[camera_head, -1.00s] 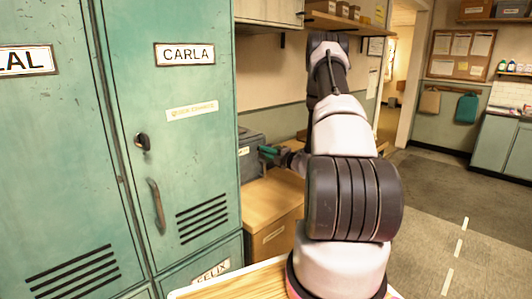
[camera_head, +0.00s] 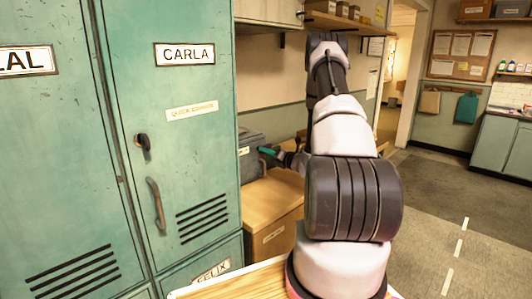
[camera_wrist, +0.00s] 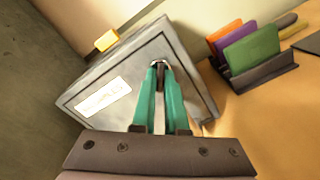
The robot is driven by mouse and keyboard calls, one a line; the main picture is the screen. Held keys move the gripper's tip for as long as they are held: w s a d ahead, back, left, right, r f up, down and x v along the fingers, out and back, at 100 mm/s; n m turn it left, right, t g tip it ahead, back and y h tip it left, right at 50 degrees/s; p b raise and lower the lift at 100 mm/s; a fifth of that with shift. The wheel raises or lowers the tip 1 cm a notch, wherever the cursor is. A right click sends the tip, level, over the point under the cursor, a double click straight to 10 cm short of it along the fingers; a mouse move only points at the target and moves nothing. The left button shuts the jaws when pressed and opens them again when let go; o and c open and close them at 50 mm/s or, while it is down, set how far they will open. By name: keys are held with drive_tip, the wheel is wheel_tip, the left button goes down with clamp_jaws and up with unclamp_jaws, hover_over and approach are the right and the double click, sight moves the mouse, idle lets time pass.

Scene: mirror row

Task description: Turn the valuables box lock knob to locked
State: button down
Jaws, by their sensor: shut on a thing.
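The grey valuables box (camera_head: 251,158) stands on a wooden surface behind the lockers' right edge in the head view. Its front face, with a white label of unreadable text, fills the middle of the wrist view (camera_wrist: 135,75). My gripper (camera_wrist: 159,66) has green fingers, shut on the small dark lock knob (camera_wrist: 158,64) near the upper right of the face as the tilted wrist view shows it. The fingers hide most of the knob, so I cannot tell its setting. In the head view my gripper (camera_head: 268,151) reaches the box's front from the right.
A dark holder (camera_wrist: 265,84) with orange, purple and green folders stands beside the box. A yellow item (camera_wrist: 107,40) sits at the box's edge. Green lockers (camera_head: 185,130) stand close on the left. Open floor (camera_head: 430,215) lies to the right.

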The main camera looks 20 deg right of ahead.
drive_tip(key=shift+n, duration=3.8)
drive_tip(key=c, duration=0.9)
unclamp_jaws()
drive_tip(key=shift+c, duration=0.2)
drive_tip(key=v, duration=1)
drive_tip(key=shift+s, duration=0.4)
